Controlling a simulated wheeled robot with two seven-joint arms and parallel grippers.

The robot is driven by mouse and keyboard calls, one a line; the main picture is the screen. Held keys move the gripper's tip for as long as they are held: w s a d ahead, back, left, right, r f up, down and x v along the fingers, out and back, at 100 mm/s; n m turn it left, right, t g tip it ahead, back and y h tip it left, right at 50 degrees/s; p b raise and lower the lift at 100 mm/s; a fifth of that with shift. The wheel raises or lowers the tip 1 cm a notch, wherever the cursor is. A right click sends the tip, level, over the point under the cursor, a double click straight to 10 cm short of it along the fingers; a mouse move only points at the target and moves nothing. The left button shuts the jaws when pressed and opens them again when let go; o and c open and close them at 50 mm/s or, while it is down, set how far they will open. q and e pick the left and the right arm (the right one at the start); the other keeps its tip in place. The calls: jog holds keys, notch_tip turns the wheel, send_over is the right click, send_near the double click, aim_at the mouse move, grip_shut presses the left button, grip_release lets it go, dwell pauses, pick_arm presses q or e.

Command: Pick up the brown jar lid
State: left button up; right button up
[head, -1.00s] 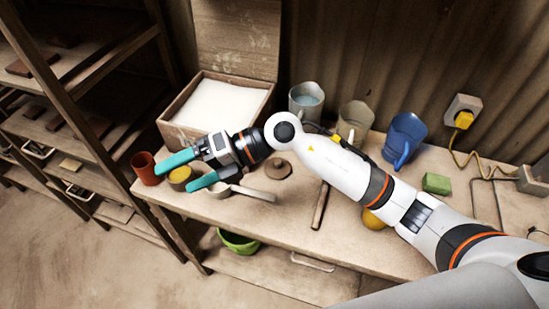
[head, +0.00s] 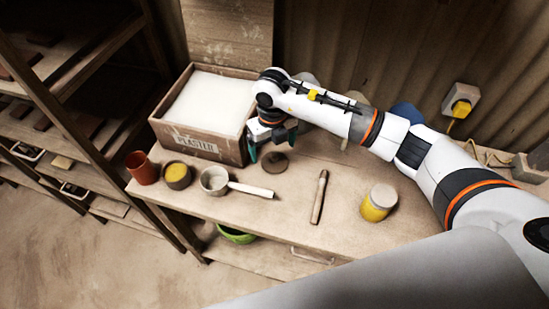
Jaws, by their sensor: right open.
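The brown jar lid (head: 275,163) is a small round disc with a knob, lying flat on the wooden table. My right gripper (head: 267,152) points down just behind and above the lid. Its teal fingers are apart, one to the left of the lid and the other partly hidden near the lid's far side. Nothing shows between the fingers. I cannot tell if a finger touches the lid. My left gripper is not in the head view.
Left of the lid are a plaster box (head: 200,145), a ladle-like pot (head: 214,181), a yellow-filled bowl (head: 177,175) and a terracotta cup (head: 141,167).

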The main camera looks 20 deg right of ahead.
aim_at(274, 155)
jog(key=f, duration=0.1)
jog(key=f+p, duration=0.1)
jog(key=f, duration=0.1)
jog(key=f+p, duration=0.1)
jog(key=f, duration=0.1)
jog(key=shift+w+d, duration=0.1)
jog(key=shift+d, duration=0.15)
jog(key=shift+f, duration=0.2)
jog(key=shift+w, duration=0.1)
jog(key=c, duration=1.1)
